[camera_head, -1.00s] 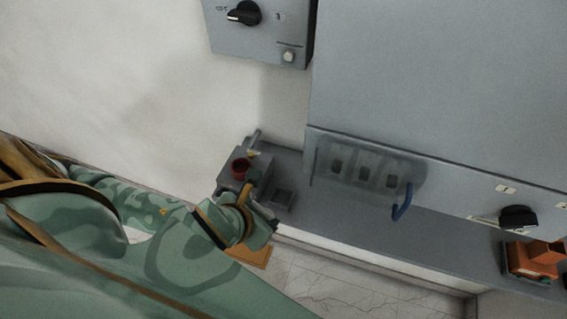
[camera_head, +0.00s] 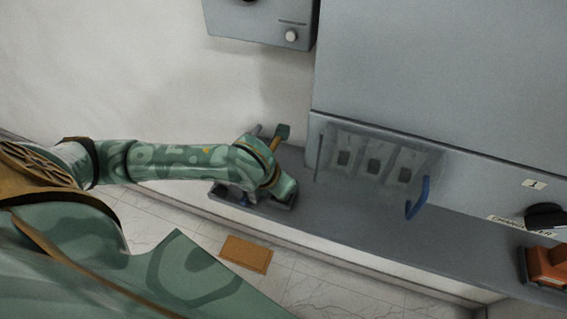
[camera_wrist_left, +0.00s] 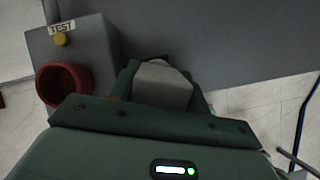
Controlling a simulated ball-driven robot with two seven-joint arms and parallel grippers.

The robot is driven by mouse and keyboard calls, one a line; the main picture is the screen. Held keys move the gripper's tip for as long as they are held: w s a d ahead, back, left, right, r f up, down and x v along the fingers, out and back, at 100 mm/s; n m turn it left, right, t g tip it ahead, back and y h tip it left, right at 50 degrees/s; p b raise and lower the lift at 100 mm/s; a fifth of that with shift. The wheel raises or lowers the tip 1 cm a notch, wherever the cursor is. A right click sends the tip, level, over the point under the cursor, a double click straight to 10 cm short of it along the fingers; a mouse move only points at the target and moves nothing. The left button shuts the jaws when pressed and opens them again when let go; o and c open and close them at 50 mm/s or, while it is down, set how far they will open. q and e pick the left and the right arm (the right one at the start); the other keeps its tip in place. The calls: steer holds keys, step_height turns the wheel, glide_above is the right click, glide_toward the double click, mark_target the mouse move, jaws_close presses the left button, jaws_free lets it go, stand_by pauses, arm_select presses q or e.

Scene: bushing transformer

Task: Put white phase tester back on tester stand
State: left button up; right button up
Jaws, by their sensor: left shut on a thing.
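The pale white-grey phase tester (camera_wrist_left: 160,88) sits between the fingers of my left gripper (camera_wrist_left: 163,78), which is shut on it. In the left wrist view, the grey tester stand (camera_wrist_left: 88,50) is just to the left of the gripper, with a yellow button, a TEST label and a red ring (camera_wrist_left: 63,84). A dark gap shows behind the tester's far end; I cannot tell whether the tester touches the stand. In the head view my left wrist covers most of the stand and hides the tester. My right gripper is not in view.
A grey ledge (camera_head: 340,222) runs along the wall below a large grey cabinet (camera_head: 440,80). A clear cover with a blue handle (camera_head: 417,198) is on the cabinet front. An orange block (camera_head: 546,266) sits at far right. An orange-brown plate (camera_head: 246,254) is on the tiled floor.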

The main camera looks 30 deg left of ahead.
arm_select(q)
steer(key=shift+w+a+r+g+p, duration=0.1)
steer(key=shift+w+r+g+p, duration=0.1)
steer(key=shift+w+g, duration=0.35)
steer(key=shift+w+a+r+g+p, duration=0.15)
steer(key=shift+w+g, duration=0.25)
steer(key=shift+g, duration=0.25)
step_height(320, 180, down, 2)
steer(key=shift+h+b, duration=0.3)
steer(key=shift+b, duration=0.15)
steer(key=o, duration=1.1)
steer(key=shift+r, duration=0.15)
steer(key=p+v, duration=0.4)
steer(key=v, duration=0.7)
steer(key=shift+w+d+p, duration=0.1)
steer(key=shift+p, duration=0.3)
steer(key=shift+s+r, duration=0.2)
steer(key=shift+r, duration=0.25)
